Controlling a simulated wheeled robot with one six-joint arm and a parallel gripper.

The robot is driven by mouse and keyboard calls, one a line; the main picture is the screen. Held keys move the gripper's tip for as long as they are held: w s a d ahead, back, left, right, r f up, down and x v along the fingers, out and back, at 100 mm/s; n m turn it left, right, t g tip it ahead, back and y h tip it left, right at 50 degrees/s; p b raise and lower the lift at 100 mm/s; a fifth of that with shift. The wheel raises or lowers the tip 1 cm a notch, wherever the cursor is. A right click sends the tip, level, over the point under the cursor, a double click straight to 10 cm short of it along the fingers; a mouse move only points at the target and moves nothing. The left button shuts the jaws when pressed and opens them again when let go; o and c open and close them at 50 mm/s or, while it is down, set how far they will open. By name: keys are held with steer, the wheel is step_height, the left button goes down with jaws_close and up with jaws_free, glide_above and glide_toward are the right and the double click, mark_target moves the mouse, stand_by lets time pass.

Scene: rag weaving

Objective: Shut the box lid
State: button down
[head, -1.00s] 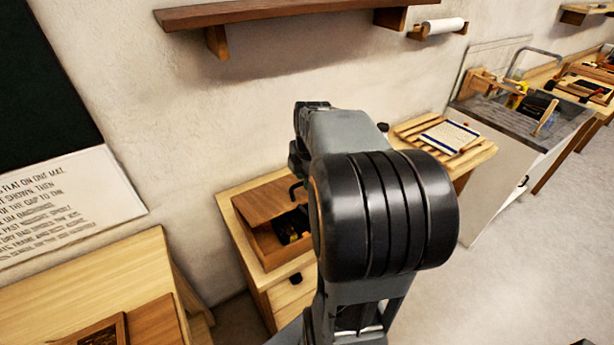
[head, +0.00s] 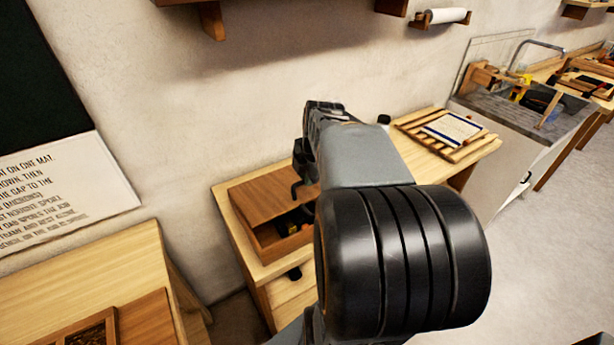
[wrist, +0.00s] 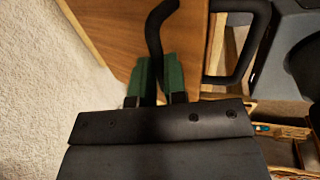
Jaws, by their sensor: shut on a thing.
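The brown wooden box (head: 267,240) stands on a light wood cabinet by the wall. Its flat lid (head: 262,198) covers the left and back part, and dark contents show through an opening at the right. The lid also fills the upper middle of the wrist view (wrist: 115,30). My gripper (wrist: 160,75) has its green fingertips closed on a black curved handle (wrist: 155,35) over the lid. A second black bar, bent like a loop, shows to its right (wrist: 262,35); I cannot tell how the two join. In the head view my arm hides the box's right side.
A slatted wooden rack (head: 470,150) with a woven piece lies right of my arm. A grey-topped bench (head: 497,112) stands farther right. A light wood table (head: 80,275) is at the lower left. A shelf is above on the wall. Open floor (head: 540,230) is at the right.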

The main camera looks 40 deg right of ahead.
steer(key=shift+t, duration=0.9)
steer(key=f+b, duration=0.2)
steer(key=s+f+b, duration=0.1)
steer(key=b, duration=0.1)
steer(key=s+f+b, duration=0.1)
steer(key=f+b, duration=0.1)
steer(key=b, duration=0.1)
steer(key=shift+s+a+f, duration=0.15)
steer(key=shift+s+f, duration=0.05)
steer(key=shift+f, duration=0.1)
steer(key=shift+s+f+b, duration=0.25)
steer(key=shift+f+b, duration=0.25)
steer(key=shift+b, duration=0.1)
steer(key=c, duration=1.2)
jaws_free()
steer(key=shift+o, duration=0.2)
steer(key=shift+r, duration=0.1)
steer(key=p+v, duration=0.1)
steer(key=v, duration=1.2)
steer(key=shift+s+a+r+p, duration=0.2)
steer(key=shift+a+r+p, duration=0.05)
steer(key=shift+r+p, duration=0.15)
steer(key=shift+f, duration=0.1)
